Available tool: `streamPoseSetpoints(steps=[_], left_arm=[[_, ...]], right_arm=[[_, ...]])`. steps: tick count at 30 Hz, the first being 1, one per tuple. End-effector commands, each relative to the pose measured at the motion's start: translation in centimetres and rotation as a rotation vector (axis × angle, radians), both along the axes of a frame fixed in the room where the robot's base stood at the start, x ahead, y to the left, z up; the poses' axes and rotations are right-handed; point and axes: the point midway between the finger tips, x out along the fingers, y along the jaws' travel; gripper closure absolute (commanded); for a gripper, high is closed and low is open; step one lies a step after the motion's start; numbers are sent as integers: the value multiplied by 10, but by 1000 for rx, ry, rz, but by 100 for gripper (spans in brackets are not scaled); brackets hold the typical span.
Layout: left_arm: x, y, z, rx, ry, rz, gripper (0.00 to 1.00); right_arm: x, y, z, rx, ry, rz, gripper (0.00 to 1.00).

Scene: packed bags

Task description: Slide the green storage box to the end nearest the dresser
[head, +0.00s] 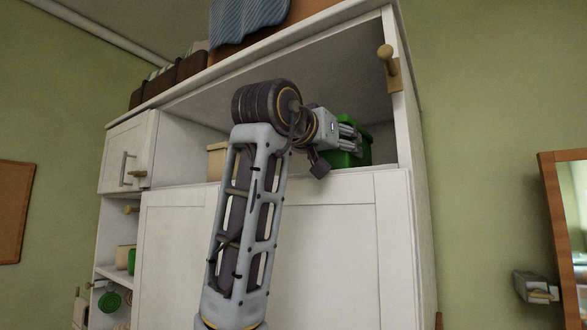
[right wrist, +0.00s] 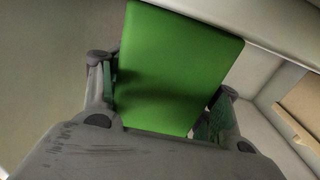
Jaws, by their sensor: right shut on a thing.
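The green storage box (head: 358,153) sits in the open upper compartment of the white cabinet (head: 383,215), close to its right side wall. My right gripper (head: 343,137) reaches in from the left and is at the box. In the right wrist view the green box (right wrist: 178,68) fills the space between the two fingers of my right gripper (right wrist: 162,92), which is shut on it. My right arm and gripper hide part of the box in the head view. My left gripper is not in view. No dresser can be made out for sure.
A tan box (head: 216,160) stands further left in the same compartment; a tan item (right wrist: 302,105) also shows in the wrist view. A wooden peg (head: 386,53) sticks out at the upper right. A wood-framed mirror (head: 563,225) is at far right. My arm hides the compartment's middle.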

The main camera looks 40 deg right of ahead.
Motion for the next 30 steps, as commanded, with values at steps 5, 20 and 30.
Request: streamPoseSetpoints(steps=[5, 20, 30], left_arm=[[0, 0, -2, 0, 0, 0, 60], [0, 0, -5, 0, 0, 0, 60], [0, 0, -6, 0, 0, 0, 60]], right_arm=[[-5, -2, 0, 0, -1, 0, 51], [-20, -8, 0, 0, -1, 0, 51], [-23, -9, 0, 0, 0, 0, 51]])
